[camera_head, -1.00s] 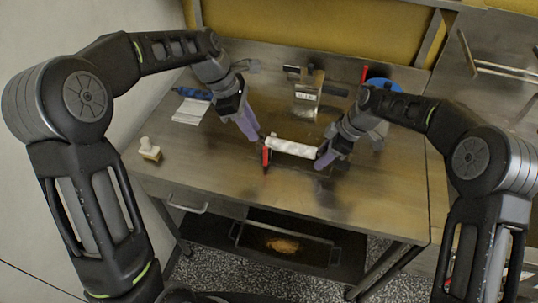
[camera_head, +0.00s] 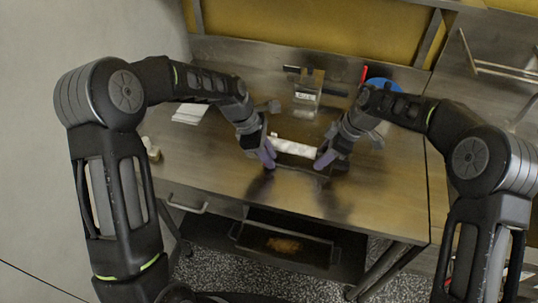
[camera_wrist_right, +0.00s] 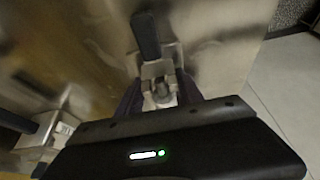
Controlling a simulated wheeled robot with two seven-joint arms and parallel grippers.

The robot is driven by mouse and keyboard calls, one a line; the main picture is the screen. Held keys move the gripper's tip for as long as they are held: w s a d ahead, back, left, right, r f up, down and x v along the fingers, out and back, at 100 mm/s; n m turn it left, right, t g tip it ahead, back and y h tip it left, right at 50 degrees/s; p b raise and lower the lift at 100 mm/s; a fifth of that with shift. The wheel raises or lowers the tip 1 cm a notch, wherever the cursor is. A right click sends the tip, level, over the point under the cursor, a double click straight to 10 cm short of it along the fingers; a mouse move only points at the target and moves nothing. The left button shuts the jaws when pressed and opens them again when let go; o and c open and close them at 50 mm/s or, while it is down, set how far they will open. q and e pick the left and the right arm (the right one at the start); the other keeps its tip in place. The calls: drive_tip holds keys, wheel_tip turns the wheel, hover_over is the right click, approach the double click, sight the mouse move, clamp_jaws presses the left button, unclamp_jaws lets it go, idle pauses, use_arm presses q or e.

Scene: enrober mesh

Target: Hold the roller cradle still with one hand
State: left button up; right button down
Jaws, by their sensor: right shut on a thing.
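The roller cradle (camera_head: 306,163) sits on the steel table between my two grippers, with a white roller (camera_head: 293,147) along it. My right gripper (camera_head: 321,163) is shut on the cradle's right end. The right wrist view shows a grey metal bracket (camera_wrist_right: 158,70) between the purple fingers. My left gripper (camera_head: 268,160) is low at the left end of the cradle. Its purple fingers overlap that end, and I cannot tell whether they touch or grip it.
A metal block with a label (camera_head: 306,95) stands behind the roller. A blue round thing (camera_head: 382,84) and a red upright thing (camera_head: 363,74) are at the back right. White papers (camera_head: 190,113) lie at the left. The front of the table is clear.

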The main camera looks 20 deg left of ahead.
use_arm(q)
drive_tip(key=shift+c, duration=0.3)
clamp_jaws()
idle(1.1)
